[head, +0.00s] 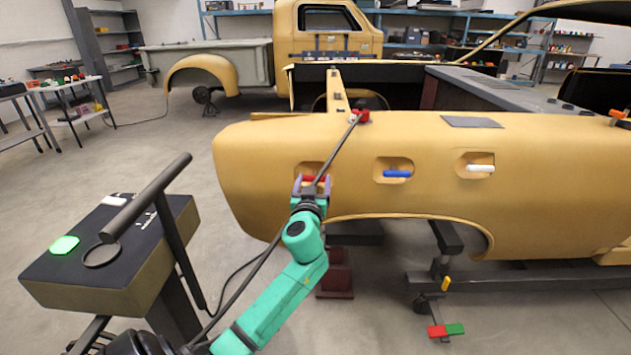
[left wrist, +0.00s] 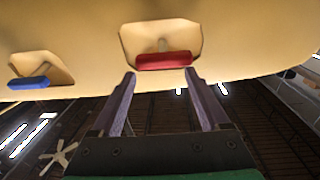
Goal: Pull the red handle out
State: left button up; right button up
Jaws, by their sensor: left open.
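The red handle (head: 316,178) sits in a recess on the side of the yellow car shell (head: 260,150). In the left wrist view the red handle (left wrist: 164,61) lies in its recess just beyond my fingertips. My left gripper (head: 312,184) is right in front of it, open. In the left wrist view its two fingers (left wrist: 160,76) stand apart, one near each end of the handle, with nothing seen between them. I cannot tell whether the fingers touch the handle. My right gripper is not in view.
A blue handle (head: 397,174) and a white handle (head: 480,168) sit in recesses to the right. A dark cable (head: 340,150) runs down past the handle and my arm. A console with a green button (head: 64,245) stands at the left. Open floor lies behind it.

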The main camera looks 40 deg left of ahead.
pick_arm(q)
jog(key=shift+s+a+f, duration=0.1)
jog(key=shift+a+f, duration=0.2)
jog(key=shift+a, duration=0.05)
jog(key=shift+d+r, duration=0.1)
jog(key=shift+s+d+f, duration=0.1)
jog(key=shift+s+f, duration=0.15)
jog(key=shift+f, duration=0.3)
jog(key=shift+s, duration=0.25)
jog(key=b+v, duration=0.3)
jog(key=v, duration=1.1)
jog(key=shift+s+d+r, duration=0.15)
jog(key=shift+d+r, duration=0.25)
